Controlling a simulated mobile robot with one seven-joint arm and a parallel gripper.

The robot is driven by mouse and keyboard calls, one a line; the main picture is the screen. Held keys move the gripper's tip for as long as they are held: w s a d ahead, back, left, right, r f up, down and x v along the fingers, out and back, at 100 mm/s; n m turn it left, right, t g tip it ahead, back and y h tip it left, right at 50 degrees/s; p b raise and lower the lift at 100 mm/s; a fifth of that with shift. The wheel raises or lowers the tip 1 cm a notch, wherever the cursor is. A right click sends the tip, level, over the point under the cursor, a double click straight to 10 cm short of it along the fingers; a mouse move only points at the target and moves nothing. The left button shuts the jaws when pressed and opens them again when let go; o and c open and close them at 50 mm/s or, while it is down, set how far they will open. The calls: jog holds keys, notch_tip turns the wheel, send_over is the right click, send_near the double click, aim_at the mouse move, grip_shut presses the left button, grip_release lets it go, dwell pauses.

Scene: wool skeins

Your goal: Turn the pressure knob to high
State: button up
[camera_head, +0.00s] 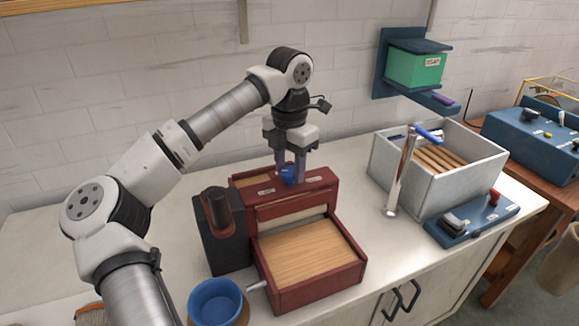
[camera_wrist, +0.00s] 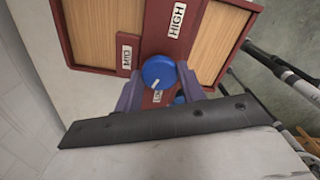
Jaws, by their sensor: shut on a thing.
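The round blue knob (camera_wrist: 159,71) sits on top of the dark red machine (camera_head: 314,199). It also shows in the head view (camera_head: 288,174), partly hidden by the fingers. A short white pointer mark on the knob aims down and slightly left in the wrist view, near a partly covered label (camera_wrist: 158,96). A HIGH label (camera_wrist: 177,20) lies farther up, and another label (camera_wrist: 125,61) lies to the left. My gripper (camera_wrist: 160,85) comes from above, its two purple fingers on either side of the knob, shut on it.
A black unit (camera_head: 222,240) stands left of the machine, with a blue bowl (camera_head: 215,300) in front. At right are a grey bin (camera_head: 440,185), a chrome post (camera_head: 400,175) and a blue control box (camera_head: 470,220). A green box (camera_head: 415,68) hangs on the wall.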

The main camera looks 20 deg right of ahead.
jog(key=m, duration=0.3)
jog(key=shift+m, duration=0.3)
jog(key=m, duration=0.4)
jog(key=shift+r+m, duration=0.1)
jog(key=shift+m, duration=0.2)
jog(key=m, duration=0.4)
jog(key=shift+m+p, duration=0.3)
jog(key=m, duration=0.3)
jog(key=shift+m, duration=0.3)
jog(key=m+p, duration=0.1)
jog(key=m, duration=1)
jog(key=shift+m+p, duration=0.3)
jog(key=shift+m, duration=1.8)
